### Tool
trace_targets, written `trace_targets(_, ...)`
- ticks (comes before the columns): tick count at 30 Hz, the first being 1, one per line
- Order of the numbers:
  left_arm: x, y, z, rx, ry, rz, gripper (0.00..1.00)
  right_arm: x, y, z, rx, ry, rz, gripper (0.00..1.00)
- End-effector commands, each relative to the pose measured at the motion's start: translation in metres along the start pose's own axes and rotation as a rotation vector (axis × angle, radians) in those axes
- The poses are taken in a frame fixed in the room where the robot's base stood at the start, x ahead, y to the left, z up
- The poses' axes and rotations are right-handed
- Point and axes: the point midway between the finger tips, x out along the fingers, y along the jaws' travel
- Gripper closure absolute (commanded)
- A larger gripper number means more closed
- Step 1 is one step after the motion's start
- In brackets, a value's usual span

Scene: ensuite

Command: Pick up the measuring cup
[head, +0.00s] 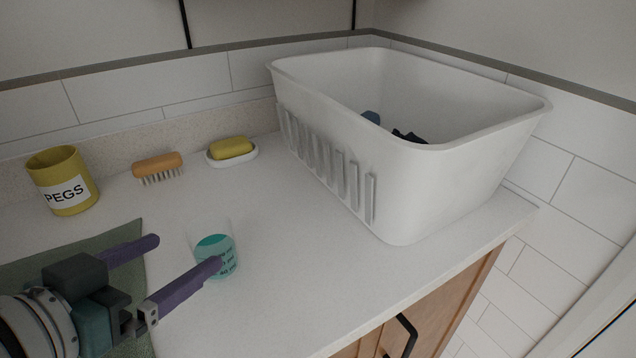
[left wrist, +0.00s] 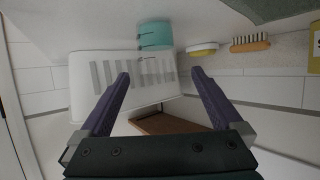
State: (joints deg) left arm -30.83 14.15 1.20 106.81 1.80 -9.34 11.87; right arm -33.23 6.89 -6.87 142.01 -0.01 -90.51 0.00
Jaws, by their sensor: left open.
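The measuring cup (head: 227,263) is a clear cup with teal contents and dark markings. In the left wrist view the teal cup (left wrist: 155,36) shows at the top, beyond and between the fingertips. My left gripper (head: 186,257) has purple fingers and is open with nothing held. In the head view its nearer finger overlaps the cup's lower left side; I cannot tell whether it touches. The fingers also show spread apart in the left wrist view (left wrist: 160,76). My right gripper is not in view.
A large white basket (head: 440,185) with dark cloth inside stands right of the cup. A yellow pegs pot (head: 62,181), an orange brush (head: 157,166) and a yellow soap on a white dish (head: 232,148) line the back. A green mat (head: 35,243) lies at left. The counter's front is clear.

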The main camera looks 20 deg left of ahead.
Motion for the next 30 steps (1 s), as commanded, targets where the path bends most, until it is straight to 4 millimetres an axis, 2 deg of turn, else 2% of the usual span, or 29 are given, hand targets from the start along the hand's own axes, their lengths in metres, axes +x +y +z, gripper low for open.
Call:
trace_targets(1,0.004,-0.001,0.007,0.0,0.008,0.0,0.0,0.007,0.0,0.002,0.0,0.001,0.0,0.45)
trace_targets(9,0.038,-0.001,0.003,-0.002,0.018,0.0,0.0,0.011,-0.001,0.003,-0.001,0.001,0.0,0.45)
trace_targets(17,0.06,0.0,0.002,-0.003,0.017,0.0,0.0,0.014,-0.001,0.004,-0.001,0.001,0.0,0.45)
trace_targets(24,0.095,0.003,0.003,-0.003,0.017,0.001,0.0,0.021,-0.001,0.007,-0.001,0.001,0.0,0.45)
trace_targets(30,0.102,0.003,0.002,-0.002,0.015,0.002,0.0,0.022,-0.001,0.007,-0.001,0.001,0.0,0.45)
